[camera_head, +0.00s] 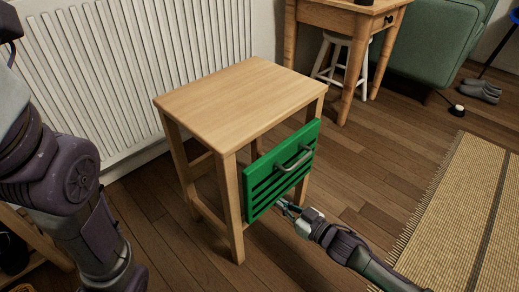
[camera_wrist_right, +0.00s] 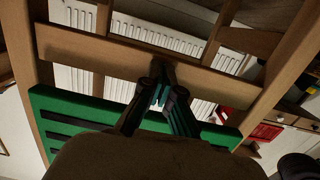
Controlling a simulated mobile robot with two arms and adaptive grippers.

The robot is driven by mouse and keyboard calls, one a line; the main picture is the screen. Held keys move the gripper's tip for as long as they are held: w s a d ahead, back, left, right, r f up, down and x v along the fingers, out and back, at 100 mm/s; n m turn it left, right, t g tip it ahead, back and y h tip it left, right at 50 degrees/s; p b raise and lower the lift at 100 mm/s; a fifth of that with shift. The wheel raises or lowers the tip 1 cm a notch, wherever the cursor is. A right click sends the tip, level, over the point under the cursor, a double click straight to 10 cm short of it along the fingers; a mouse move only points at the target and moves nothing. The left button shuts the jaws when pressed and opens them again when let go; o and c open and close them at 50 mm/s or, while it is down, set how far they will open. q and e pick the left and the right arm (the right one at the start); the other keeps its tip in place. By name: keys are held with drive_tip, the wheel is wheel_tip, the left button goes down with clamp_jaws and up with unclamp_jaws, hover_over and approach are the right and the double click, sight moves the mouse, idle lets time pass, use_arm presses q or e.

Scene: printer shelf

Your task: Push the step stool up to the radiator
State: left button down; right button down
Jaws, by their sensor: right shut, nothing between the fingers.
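The step stool (camera_head: 240,92) is light wood with a flat top and straight legs, and it stands upright. A green slatted panel (camera_head: 262,178) with a grey handle covers part of its near right side. The white radiator (camera_head: 130,60) is on the wall behind it, with a strip of floor visible between them. My right gripper (camera_head: 284,206) is shut and empty, low by the panel's bottom edge. In the right wrist view its fingertips (camera_wrist_right: 163,80) overlap a wooden rail (camera_wrist_right: 110,52) of the stool; contact cannot be told. My left gripper is out of frame.
A wooden table (camera_head: 345,15) with a white stool (camera_head: 338,65) under it stands behind to the right. A green sofa (camera_head: 430,40), grey shoes (camera_head: 482,90) and a woven rug (camera_head: 455,210) are further right. Bare wood floor (camera_head: 370,150) lies between.

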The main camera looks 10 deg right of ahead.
drive_tip(key=shift+x, duration=1.7)
drive_tip(key=shift+a+r, duration=0.15)
drive_tip(key=shift+r, duration=0.1)
drive_tip(key=b+x, duration=0.1)
drive_tip(key=x, duration=0.6)
drive_tip(key=shift+r, duration=0.35)
drive_tip(key=b+x, duration=0.3)
drive_tip(key=x, duration=0.4)
drive_tip(key=shift+r, duration=0.35)
drive_tip(key=shift+a, duration=0.1)
